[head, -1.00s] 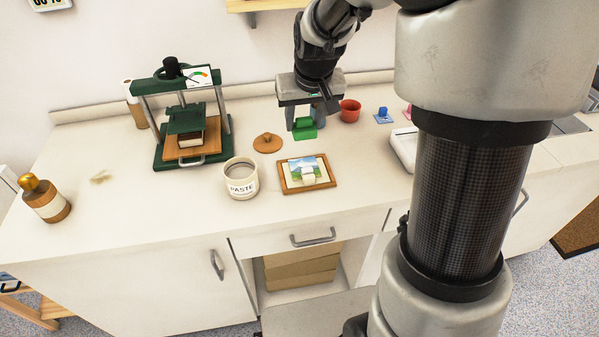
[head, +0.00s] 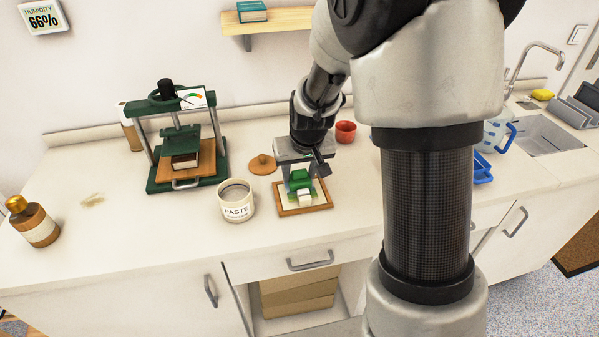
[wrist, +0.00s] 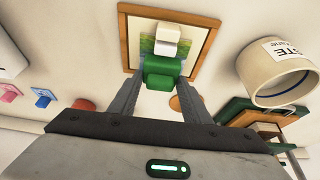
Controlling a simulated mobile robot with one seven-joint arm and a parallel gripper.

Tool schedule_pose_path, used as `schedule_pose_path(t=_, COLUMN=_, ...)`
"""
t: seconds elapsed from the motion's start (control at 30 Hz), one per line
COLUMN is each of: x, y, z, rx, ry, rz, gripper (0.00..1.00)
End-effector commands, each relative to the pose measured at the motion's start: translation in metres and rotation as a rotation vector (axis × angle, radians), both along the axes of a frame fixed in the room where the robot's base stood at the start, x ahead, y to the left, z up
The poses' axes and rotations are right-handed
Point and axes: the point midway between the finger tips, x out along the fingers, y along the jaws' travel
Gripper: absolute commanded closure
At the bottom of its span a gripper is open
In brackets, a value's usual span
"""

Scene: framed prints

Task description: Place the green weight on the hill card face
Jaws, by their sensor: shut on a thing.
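My gripper (head: 299,183) is shut on the green weight (head: 299,176). The wrist view shows the green weight (wrist: 163,72) between the two fingers. The weight is over the rear part of a wooden frame (head: 328,204), in front of the hill card (wrist: 147,47) in the wrist view. I cannot tell whether it touches the card. A white block (head: 305,197) sits on the card, close beside the green weight on its near side. My gripper and the weight hide much of the card in the head view.
A paste pot (head: 236,202) stands left of the frame, with a round brown lid (head: 262,164) behind it. A green press (head: 181,140) stands farther left. A red cup (head: 345,131) is behind, to the right.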

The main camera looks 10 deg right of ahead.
Motion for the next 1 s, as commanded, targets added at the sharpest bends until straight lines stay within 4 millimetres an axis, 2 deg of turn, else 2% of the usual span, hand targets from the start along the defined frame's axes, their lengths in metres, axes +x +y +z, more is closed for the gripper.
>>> schedule_pose_path(t=0.13, x=0.001, y=0.0, z=-0.004, rx=0.0, ry=-0.002, rz=0.0, gripper=0.91)
schedule_pose_path(t=0.17, x=0.0, y=0.0, z=-0.004, rx=0.0, ry=0.0, rz=0.0, gripper=0.53)
schedule_pose_path(t=0.27, x=0.0, y=0.0, z=-0.003, rx=0.0, ry=0.001, rz=0.0, gripper=0.38)
schedule_pose_path(t=0.53, x=0.0, y=0.0, z=-0.003, rx=0.0, ry=0.001, rz=0.0, gripper=0.38)
schedule_pose_path(t=0.67, x=-0.001, y=0.0, z=0.006, rx=0.0, ry=-0.001, rz=0.0, gripper=0.38)
schedule_pose_path(t=0.77, x=-0.007, y=0.0, z=0.021, rx=0.0, ry=-0.003, rz=0.001, gripper=0.38)
schedule_pose_path(t=1.0, x=-0.027, y=0.0, z=0.07, rx=0.001, ry=-0.004, rz=0.0, gripper=0.38)
